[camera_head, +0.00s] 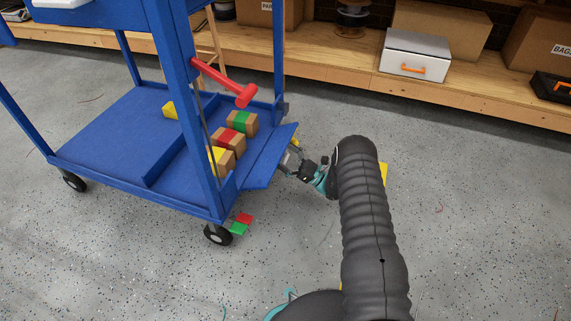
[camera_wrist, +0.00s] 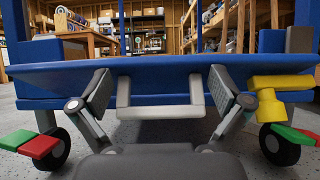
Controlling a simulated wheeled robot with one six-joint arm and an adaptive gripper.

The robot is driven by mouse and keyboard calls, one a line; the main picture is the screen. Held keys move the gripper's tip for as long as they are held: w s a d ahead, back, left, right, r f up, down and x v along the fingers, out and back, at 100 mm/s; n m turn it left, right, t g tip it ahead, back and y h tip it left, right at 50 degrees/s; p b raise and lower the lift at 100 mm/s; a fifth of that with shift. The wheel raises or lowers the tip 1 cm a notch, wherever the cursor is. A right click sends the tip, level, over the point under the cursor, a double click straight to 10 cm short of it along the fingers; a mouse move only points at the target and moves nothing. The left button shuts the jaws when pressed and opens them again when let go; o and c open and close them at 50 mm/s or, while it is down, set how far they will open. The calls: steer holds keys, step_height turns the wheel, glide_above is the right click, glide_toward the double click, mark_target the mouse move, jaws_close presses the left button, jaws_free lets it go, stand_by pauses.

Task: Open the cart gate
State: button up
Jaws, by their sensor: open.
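The blue cart (camera_head: 105,130) stands at the left in the head view. Its gate (camera_head: 268,162) is a blue panel at the right end of the lower deck, and it appears to lean outward. In the wrist view the gate (camera_wrist: 160,66) spans the picture, with a grey bar handle (camera_wrist: 160,113) on it. A yellow latch-like part (camera_wrist: 268,100) sits at its right end. My gripper (camera_head: 292,160) is at the gate's outer side. In the wrist view my gripper (camera_wrist: 163,92) is open, one finger on each side of the handle. Whether they touch it is unclear.
Several blocks with coloured bands (camera_head: 230,138) stand on the deck behind the gate. A red hammer-shaped part (camera_head: 235,90) juts from a cart post. Red and green tabs (camera_head: 239,226) show near the front wheel. A wooden shelf (camera_head: 330,65) lines the back. Floor in front is clear.

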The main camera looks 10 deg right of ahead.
steer(key=shift+r, duration=2.15)
